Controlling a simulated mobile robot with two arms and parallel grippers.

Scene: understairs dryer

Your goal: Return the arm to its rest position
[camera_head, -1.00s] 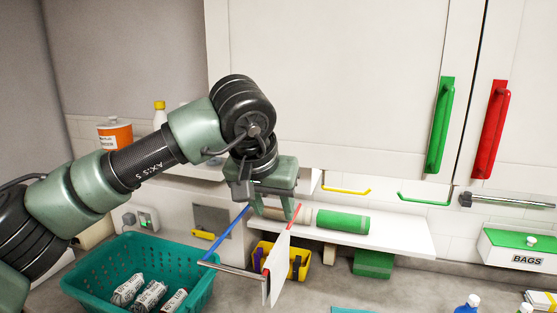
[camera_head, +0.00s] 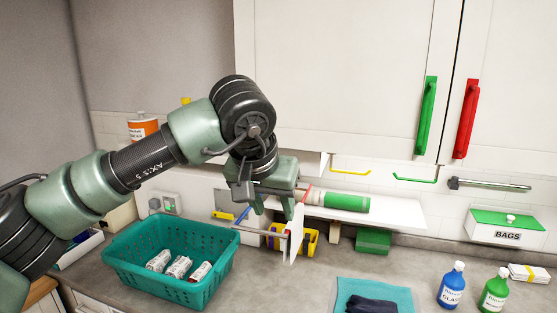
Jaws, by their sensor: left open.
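My left arm comes in from the left in the head view and bends down at the wrist. My left gripper (camera_head: 272,206) is open, pointing down, with nothing seen between its fingers. My right gripper is not in view.
A teal basket (camera_head: 128,262) holding several cans stands below my arm. A white shelf (camera_head: 400,212) carries a green roll (camera_head: 345,202). White cupboards (camera_head: 340,80) are above. A teal cloth (camera_head: 392,290) and blue (camera_head: 451,287) and green (camera_head: 494,292) bottles are at right.

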